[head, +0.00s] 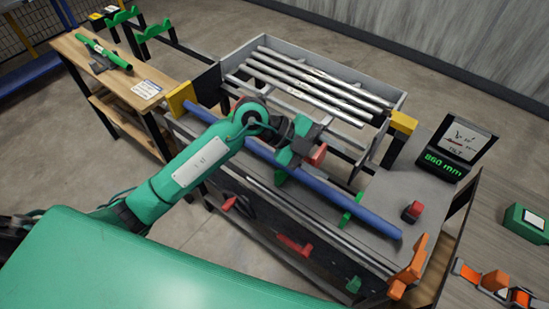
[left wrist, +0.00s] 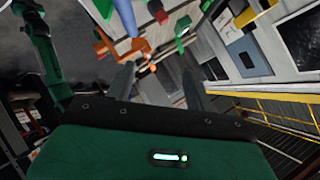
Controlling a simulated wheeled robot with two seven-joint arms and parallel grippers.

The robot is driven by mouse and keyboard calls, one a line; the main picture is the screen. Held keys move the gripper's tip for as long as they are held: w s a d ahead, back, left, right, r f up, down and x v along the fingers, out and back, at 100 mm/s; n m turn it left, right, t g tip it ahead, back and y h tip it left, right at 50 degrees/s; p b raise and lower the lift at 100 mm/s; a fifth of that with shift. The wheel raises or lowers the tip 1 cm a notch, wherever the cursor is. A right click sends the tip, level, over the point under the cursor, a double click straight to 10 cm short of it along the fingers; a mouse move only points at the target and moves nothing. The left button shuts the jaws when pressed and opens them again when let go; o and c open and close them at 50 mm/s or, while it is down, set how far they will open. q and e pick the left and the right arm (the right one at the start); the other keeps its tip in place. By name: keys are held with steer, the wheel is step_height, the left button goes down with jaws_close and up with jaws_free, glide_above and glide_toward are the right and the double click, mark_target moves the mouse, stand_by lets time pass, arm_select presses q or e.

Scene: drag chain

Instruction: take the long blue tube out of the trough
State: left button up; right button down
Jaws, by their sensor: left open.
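The long blue tube (head: 335,198) lies slantwise along the front of the bench, from a yellow-and-black end block at upper left to the lower right. It rests by green supports (head: 350,211) on the trough. My left gripper (head: 293,152) is open, over the middle of the tube and hiding a short part of it. I cannot tell whether its fingers touch or straddle the tube. In the left wrist view, two blurred grey fingers (left wrist: 157,84) stand apart, and no tube shows clearly between them. My right gripper is not in view.
Several silver rods (head: 320,85) lie in a grey tray behind the tube. A display reading 860 mm (head: 447,163) stands at the right, with a red button (head: 412,211) near it. An orange bracket (head: 408,268) is at the front right corner. A wooden table (head: 105,75) stands at upper left.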

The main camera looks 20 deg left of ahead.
arm_select(q)
steer(key=w+a+f+n+y, duration=0.1)
steer(key=w+a+f+y, duration=0.1)
steer(key=a+y, duration=0.35)
steer(key=n+t+y+p, duration=0.1)
steer(key=n+y+p, duration=0.1)
steer(key=n+y, duration=0.3)
glide_above(272, 161)
steer(key=shift+m+y, duration=0.45)
steer(key=shift+m, duration=0.25)
step_height(272, 161, down, 8)
steer(key=f, duration=0.2)
steer(key=w+f+p, duration=0.1)
steer(key=f, duration=0.1)
steer(key=shift+a, duration=0.2)
steer(key=shift+w+f, duration=0.15)
steer(key=shift+f, duration=0.4)
jaws_close()
